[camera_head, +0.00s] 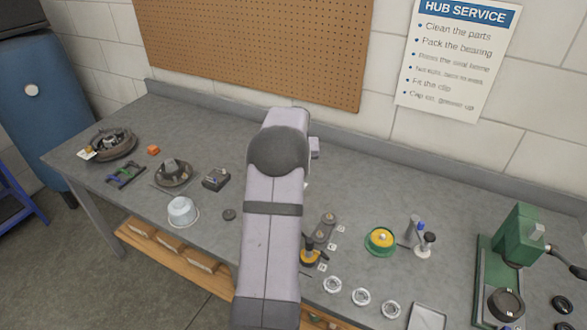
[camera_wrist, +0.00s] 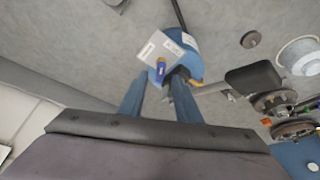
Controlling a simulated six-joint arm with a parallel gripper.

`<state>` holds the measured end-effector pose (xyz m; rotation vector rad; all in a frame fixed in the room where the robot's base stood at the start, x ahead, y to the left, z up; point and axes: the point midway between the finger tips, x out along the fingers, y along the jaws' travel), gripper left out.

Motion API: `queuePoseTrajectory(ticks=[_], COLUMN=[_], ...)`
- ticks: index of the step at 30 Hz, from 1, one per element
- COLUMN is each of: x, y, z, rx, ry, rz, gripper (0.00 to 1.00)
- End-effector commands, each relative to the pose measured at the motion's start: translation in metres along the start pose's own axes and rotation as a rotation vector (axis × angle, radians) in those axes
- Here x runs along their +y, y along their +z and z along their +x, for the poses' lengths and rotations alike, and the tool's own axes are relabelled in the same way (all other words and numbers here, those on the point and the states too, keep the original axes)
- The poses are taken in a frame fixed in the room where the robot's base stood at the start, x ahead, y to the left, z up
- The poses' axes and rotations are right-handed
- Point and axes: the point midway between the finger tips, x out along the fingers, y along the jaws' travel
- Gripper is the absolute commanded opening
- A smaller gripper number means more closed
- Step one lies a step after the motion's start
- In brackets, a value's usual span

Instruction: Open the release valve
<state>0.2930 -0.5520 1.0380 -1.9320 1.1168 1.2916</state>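In the wrist view, my gripper (camera_wrist: 158,82) has its two blue fingers apart, with a clear gap between them. Just beyond the fingertips, in line with the gap, is a small blue knob with a yellow end (camera_wrist: 161,68); I see no contact with it. It lies against a grey plate (camera_wrist: 158,48) beside a rounded blue body (camera_wrist: 205,58), partly hidden behind the right finger. I cannot tell for sure which part is the release valve. In the head view my arm hides the gripper and this blue body.
A white bowl (camera_head: 183,211), a dark block (camera_head: 216,179) and hub parts (camera_head: 172,172) stand left of my arm.

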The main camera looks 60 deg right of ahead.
Motion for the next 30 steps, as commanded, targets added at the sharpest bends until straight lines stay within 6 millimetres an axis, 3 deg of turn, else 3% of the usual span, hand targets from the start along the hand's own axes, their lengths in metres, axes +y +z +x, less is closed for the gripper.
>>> queuePoseTrajectory(ticks=[7,17,18,22,30], x=[0.0,0.0,0.0,0.0,-0.001], y=[0.0,0.0,0.0,0.0,0.0], z=[0.018,0.022,0.022,0.022,0.022], rx=[-0.001,0.001,0.001,0.0,0.0], ry=[-0.001,0.0,0.0,0.0,0.003], rz=[0.0,0.0,0.0,0.0,0.008], gripper=[0.3,0.3,0.28,0.0,0.0])
